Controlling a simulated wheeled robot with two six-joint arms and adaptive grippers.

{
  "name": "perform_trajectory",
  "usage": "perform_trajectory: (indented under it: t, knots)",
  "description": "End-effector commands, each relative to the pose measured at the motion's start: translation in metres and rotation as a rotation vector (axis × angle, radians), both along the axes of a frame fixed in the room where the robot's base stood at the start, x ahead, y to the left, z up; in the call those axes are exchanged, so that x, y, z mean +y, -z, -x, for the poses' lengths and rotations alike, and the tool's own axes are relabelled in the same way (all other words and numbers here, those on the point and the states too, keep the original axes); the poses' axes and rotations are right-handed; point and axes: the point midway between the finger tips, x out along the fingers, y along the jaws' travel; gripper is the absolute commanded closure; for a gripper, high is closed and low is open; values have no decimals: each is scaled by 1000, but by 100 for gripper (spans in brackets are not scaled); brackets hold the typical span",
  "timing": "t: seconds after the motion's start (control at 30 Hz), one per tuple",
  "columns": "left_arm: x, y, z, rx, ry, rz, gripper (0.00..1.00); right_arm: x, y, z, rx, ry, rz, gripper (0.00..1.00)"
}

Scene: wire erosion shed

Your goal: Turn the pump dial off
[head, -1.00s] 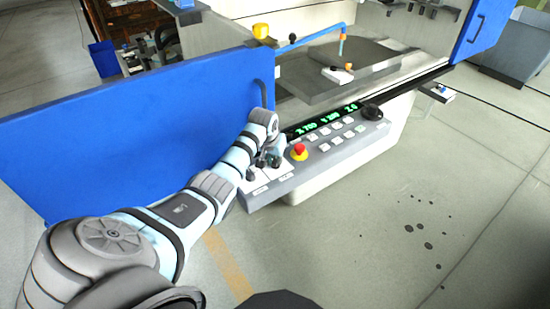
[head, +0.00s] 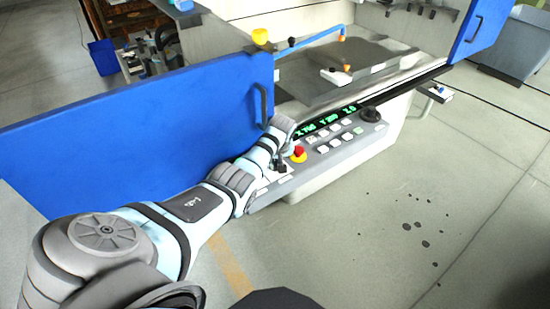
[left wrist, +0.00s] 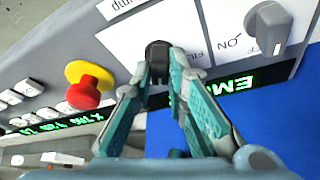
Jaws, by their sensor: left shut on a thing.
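The pump dial (left wrist: 157,50) is a dark knob on a white plate of the control panel, close to a partly cut-off label reading "ump" in the left wrist view. My left gripper (left wrist: 160,72) has its teal fingers closed around this dial, and they hide part of it. Its pointing direction cannot be made out. In the head view my left gripper (head: 281,166) is at the left end of the panel (head: 320,163), beside the red stop button (head: 299,153). The right gripper is not in view.
A grey knob (left wrist: 268,28) with an "ON" mark sits close to the gripper on the right in the left wrist view. A blue door (head: 150,130) stands open behind my left arm. A black round knob (head: 371,115) is at the panel's far end.

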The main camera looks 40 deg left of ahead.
Motion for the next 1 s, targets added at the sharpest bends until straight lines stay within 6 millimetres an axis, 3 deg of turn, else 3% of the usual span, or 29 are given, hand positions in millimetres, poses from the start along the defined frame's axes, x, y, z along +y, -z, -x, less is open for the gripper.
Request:
perform_trajectory:
  t: [0.5,1.0]
  knots:
    - [-1,3,-3,-4,-362,-2,100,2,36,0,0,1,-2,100]
    - [-1,0,-3,-3,-434,-1,100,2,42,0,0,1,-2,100]
